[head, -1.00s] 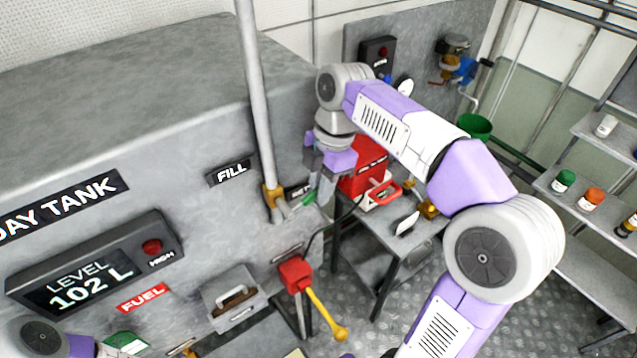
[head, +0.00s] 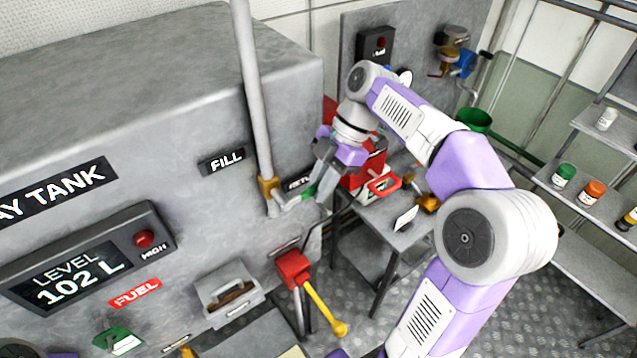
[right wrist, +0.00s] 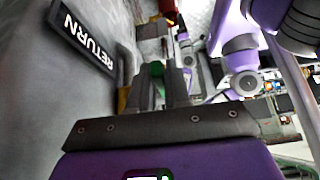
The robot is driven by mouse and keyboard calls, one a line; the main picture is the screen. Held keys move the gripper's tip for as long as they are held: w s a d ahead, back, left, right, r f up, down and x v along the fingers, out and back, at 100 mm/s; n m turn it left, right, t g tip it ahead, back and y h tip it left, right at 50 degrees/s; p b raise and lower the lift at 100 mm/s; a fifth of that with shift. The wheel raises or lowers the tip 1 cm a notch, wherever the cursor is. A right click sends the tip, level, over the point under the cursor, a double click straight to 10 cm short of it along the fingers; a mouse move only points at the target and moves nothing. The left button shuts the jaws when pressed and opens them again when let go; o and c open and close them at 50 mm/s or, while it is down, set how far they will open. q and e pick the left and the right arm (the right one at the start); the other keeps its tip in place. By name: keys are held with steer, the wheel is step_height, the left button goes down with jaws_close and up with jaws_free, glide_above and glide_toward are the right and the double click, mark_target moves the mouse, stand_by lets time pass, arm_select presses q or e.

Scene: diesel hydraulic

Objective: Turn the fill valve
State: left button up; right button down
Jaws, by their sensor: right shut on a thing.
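The fill valve (head: 268,187) is a brass body at the foot of a grey vertical pipe, right of the FILL label (head: 227,160) on the day tank. Its grey lever (head: 290,201) points right, away from the tank, with a green grip at its end. My right gripper (head: 311,191) is shut on the lever's green end. The right wrist view shows the green grip (right wrist: 156,69) between the two fingers; the brass body (right wrist: 123,100) is partly hidden beyond. Only part of my left arm shows at the lower left; its gripper is out of view.
The RETURN label (right wrist: 88,43) is close beside my right gripper on the tank wall. A red box with a yellow lever (head: 318,300) stands below. A metal table (head: 388,232) holds a red can (head: 366,172). Shelves with jars stand at right. The level display (head: 80,272) reads 102 L.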

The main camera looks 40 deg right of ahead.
steer(key=c, duration=1.2)
jaws_free()
steer(key=shift+o, duration=0.2)
steer(key=p+v, duration=0.1)
steer(key=v, duration=0.6)
steer(key=shift+r, duration=0.25)
steer(key=shift+d, duration=0.1)
